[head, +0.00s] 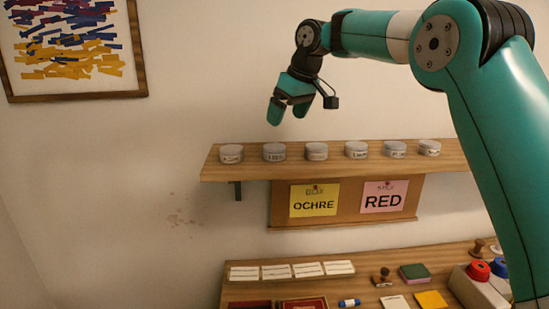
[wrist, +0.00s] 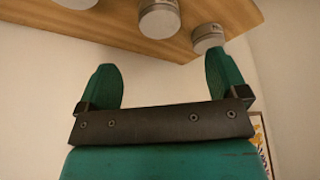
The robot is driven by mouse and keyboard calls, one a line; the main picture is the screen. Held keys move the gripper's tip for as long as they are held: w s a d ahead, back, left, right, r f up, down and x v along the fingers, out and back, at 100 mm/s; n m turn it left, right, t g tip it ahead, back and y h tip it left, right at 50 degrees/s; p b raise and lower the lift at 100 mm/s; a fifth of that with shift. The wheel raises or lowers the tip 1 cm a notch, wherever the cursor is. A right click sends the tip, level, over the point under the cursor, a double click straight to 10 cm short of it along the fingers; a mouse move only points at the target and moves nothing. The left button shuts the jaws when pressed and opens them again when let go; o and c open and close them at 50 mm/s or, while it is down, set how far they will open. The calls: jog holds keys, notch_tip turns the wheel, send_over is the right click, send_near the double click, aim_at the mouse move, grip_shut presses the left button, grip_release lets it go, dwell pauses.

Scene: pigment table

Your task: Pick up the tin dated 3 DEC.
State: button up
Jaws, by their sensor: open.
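A row of several round grey tins with pale labels stands on the wooden wall shelf (head: 450,160). From the left they include a first tin (head: 231,154), a second (head: 274,152), a third (head: 316,152) and a fourth (head: 356,150), then a fifth (head: 393,150) and a last one (head: 430,148). The label writing is too small to read, so I cannot tell which is dated 3 DEC. My gripper (head: 289,110) is open and empty, above the shelf's left half. In the wrist view, three tins (wrist: 159,18) show beyond my open fingers (wrist: 160,72).
Below the shelf hang a yellow OCHRE card (head: 314,203) and a pink RED card (head: 384,200). A lower bench (head: 375,265) holds white cards, stamps, pads and a box with red and blue buttons (head: 482,285). A framed picture (head: 75,50) hangs upper left.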

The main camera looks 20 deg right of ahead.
aim_at(275, 146)
jog(key=x, duration=0.5)
jog(key=shift+p, duration=0.35)
jog(key=shift+p+x, duration=1.35)
jog(key=shift+x, duration=1.3)
jog(key=shift+w, duration=0.1)
jog(key=c, duration=1)
jog(key=shift+r, duration=0.15)
